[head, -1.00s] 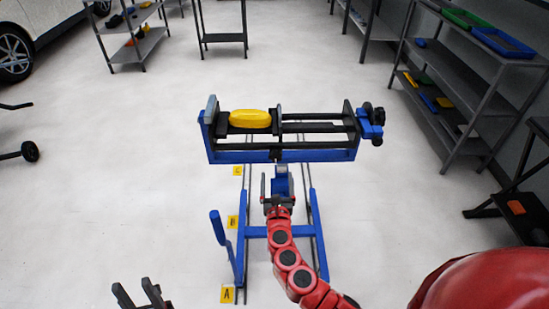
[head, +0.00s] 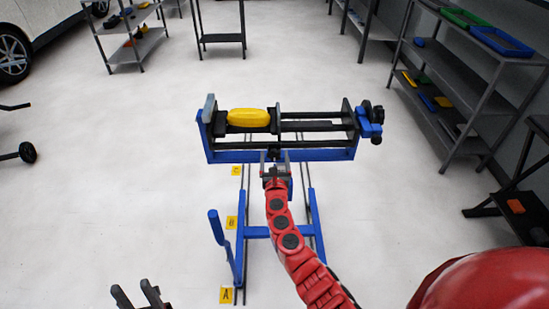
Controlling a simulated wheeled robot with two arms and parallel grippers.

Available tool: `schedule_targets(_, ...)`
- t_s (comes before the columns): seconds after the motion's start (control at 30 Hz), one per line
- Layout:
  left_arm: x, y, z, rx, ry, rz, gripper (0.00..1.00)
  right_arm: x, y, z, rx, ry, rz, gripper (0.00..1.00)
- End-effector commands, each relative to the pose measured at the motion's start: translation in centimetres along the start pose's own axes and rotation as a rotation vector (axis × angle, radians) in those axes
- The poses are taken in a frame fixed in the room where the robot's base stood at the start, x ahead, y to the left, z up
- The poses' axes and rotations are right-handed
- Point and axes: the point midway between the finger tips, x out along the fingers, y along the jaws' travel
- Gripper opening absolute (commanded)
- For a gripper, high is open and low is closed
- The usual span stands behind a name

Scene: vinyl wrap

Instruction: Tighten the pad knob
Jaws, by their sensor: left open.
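A blue and black clamp fixture (head: 225,157) stands on a blue rail frame and holds a yellow rounded piece (head: 248,118) between upright plates at its left. A small black knob (head: 273,153) sits at the middle of the fixture's front blue bar. A dark knob (head: 378,113) shows on the blue bracket at the right end. I cannot tell which one is the pad knob. My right gripper (head: 275,166) is at the small front knob, just below the bar; its fingertips are too small and overlapped to read. My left gripper (head: 137,290) is open and empty at the bottom left, away from the fixture.
The blue rail frame (head: 257,232) has a blue lever (head: 219,228) on its left and yellow A, B and C floor labels. Shelves (head: 470,75) with bins stand at the right.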

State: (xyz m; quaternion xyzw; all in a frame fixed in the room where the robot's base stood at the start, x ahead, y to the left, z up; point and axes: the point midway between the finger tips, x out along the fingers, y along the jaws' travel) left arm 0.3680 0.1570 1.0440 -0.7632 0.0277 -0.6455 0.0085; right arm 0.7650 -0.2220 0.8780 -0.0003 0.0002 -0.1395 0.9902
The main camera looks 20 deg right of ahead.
Motion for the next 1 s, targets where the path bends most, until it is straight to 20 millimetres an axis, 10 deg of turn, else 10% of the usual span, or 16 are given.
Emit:
schedule_targets(0.43,0.0,0.0,0.0,0.000,0.000,0.000,0.45,0.0,0.0,0.0,0.001,0.000,0.000,0.04)
schedule_targets(1.0,-1.4,0.1,0.2,0.000,0.000,0.000,0.45,0.0,0.0,-0.1,0.209,-0.003,0.002,0.04)
